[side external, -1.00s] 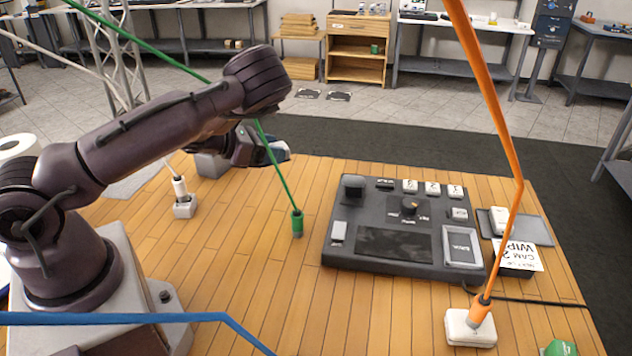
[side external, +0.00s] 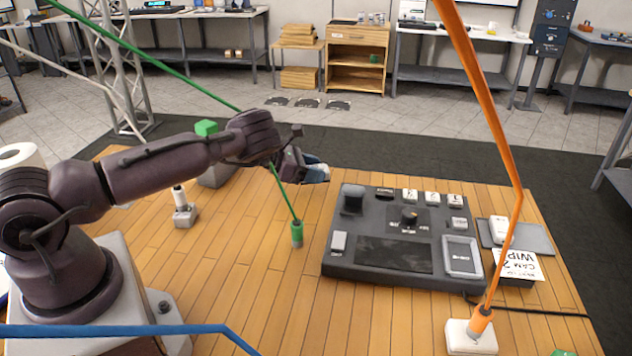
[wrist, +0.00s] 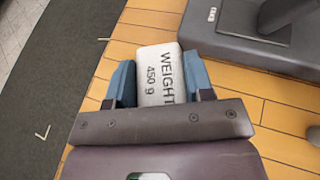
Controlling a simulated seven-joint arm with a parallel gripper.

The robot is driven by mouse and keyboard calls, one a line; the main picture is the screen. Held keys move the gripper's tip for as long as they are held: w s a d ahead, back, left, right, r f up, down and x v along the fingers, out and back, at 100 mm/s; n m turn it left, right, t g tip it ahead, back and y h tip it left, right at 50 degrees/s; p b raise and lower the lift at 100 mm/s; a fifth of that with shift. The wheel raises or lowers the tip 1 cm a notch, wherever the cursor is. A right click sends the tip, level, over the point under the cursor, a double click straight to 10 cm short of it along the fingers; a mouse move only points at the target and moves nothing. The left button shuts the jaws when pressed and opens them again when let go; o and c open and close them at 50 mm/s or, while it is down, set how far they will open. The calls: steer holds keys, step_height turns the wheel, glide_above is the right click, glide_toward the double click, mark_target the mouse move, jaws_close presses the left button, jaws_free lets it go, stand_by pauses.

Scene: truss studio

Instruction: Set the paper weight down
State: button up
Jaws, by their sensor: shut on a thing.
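The paper weight (wrist: 158,72) is a pale block marked "WEIGHT 450 g". In the wrist view it sits between the two blue fingers of my gripper (wrist: 161,84), which is shut on it. In the side view my gripper (side external: 316,174) is over the far part of the wooden table (side external: 240,270), left of the console. The weight cannot be made out clearly there. Whether its underside touches the table cannot be told.
The dark console (side external: 340,262) stands right of my gripper. A green cable end (side external: 297,234) stands on the planks nearer the camera, its cable passing by my wrist. An orange cable (side external: 505,130) rises at the right. Bare planks lie left of the console.

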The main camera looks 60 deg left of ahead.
mark_target(316, 191)
steer(key=shift+w+a+f, duration=0.15)
steer(key=shift+w+f, duration=0.2)
steer(key=shift+f, duration=0.05)
steer(key=shift+w+f, duration=0.1)
steer(key=shift+f, duration=1.5)
steer(key=shift+f, duration=0.15)
steer(key=o, duration=1.2)
